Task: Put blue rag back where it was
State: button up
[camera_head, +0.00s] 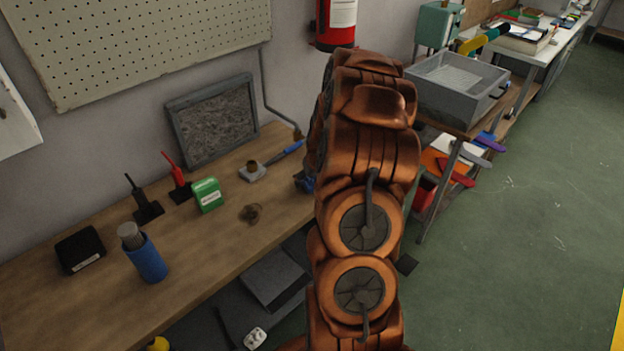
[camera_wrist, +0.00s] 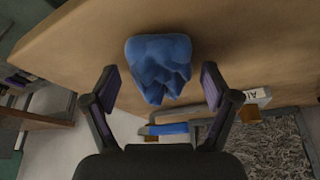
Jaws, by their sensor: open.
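The blue rag (camera_wrist: 158,66) is a crumpled, bunched cloth against the wooden bench top in the wrist view. My gripper (camera_wrist: 159,76) is open, with one finger on each side of the rag. Gaps show between the fingers and the cloth, so it is not gripped. In the head view my arm hides most of that part of the bench. Only a small dark blue patch shows at the arm's left edge, and I cannot tell whether it is rag or gripper.
The wooden bench (camera_head: 236,240) holds a blue cylinder (camera_head: 147,262), a black box (camera_head: 80,249), a green box (camera_head: 207,194), a blue-handled tool (camera_head: 287,150) and a framed mesh panel (camera_head: 212,119). A grey tray (camera_head: 452,90) stands on a right-hand table. Green floor is open at right.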

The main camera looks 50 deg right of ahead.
jog(key=shift+r, duration=0.25)
jog(key=b+v, duration=0.3)
jog(key=v, duration=0.8)
jog(key=shift+r, duration=0.3)
jog(key=s+a+r+n+g+y, duration=0.1)
jog(key=s+a+r, duration=0.15)
jog(key=a, duration=0.85)
jog(key=s+a+r+n+g+y, duration=0.1)
jog(key=s+a+n, duration=0.15)
jog(key=a, duration=0.85)
jog(key=s+a+g, duration=0.2)
jog(key=s+a, duration=0.4)
jog(key=s, duration=0.4)
jog(key=s+a+r+n+g, duration=0.1)
jog(key=s+a+g, duration=0.1)
jog(key=s+a, duration=0.5)
jog(key=s, duration=0.3)
jog(key=shift+s+a, duration=0.3)
jog(key=shift+s, duration=0.05)
jog(key=shift+r, duration=0.15)
